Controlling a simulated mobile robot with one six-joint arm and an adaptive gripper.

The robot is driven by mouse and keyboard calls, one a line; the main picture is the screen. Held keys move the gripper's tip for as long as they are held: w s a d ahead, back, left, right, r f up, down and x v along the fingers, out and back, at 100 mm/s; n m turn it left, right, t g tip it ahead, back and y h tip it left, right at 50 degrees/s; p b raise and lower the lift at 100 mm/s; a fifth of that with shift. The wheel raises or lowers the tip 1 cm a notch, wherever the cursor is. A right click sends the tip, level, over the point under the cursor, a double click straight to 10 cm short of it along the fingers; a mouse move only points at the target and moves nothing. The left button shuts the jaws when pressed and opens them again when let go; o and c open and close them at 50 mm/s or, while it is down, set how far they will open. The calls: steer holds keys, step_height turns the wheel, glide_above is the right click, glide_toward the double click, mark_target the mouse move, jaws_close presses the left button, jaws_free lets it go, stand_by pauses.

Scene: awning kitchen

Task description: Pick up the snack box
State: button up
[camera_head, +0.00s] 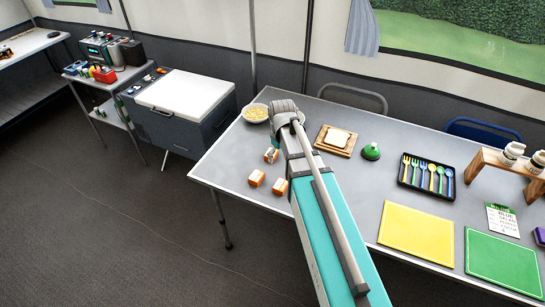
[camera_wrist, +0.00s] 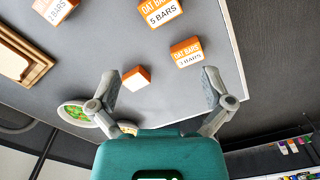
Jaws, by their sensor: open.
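Several orange-and-white oat bar boxes stand on the grey table. The head view shows a rear box (camera_head: 271,155), a left front box (camera_head: 256,178) and a right front box (camera_head: 280,187), all left of my arm. In the wrist view, a box with no readable label (camera_wrist: 137,79) lies ahead of my open, empty gripper (camera_wrist: 162,88), nearer the left finger. A box marked 3 BARS (camera_wrist: 187,52) is just beyond the right finger. Boxes marked 5 BARS (camera_wrist: 160,13) and 2 BARS (camera_wrist: 56,10) are farther off. My arm hides the fingers in the head view.
A bowl of yellow food (camera_head: 256,113) stands by the table's far left corner. A board with bread (camera_head: 336,140), a green dome-shaped item (camera_head: 371,151), a cutlery tray (camera_head: 427,177), a yellow mat (camera_head: 416,233) and a green mat (camera_head: 502,263) lie right of my arm.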

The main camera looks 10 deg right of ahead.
steer(key=w+f+n+b, duration=0.1)
steer(key=w+n, duration=0.5)
steer(key=w, duration=1)
steer(key=shift+w+f+n, duration=0.3)
steer(key=shift+f, duration=0.1)
steer(key=shift+d+f+b, duration=0.1)
steer(key=shift+f+b, duration=0.05)
steer(key=shift+b, duration=0.25)
step_height(320, 180, down, 8)
steer(key=b, duration=0.8)
steer(key=shift+f, duration=0.2)
steer(key=shift+s+f+b, duration=0.1)
steer(key=shift+f+b, duration=2.5)
steer(key=shift+b, duration=0.15)
steer(key=shift+c, duration=0.3)
steer(key=c, duration=0.8)
steer(key=shift+r, duration=0.25)
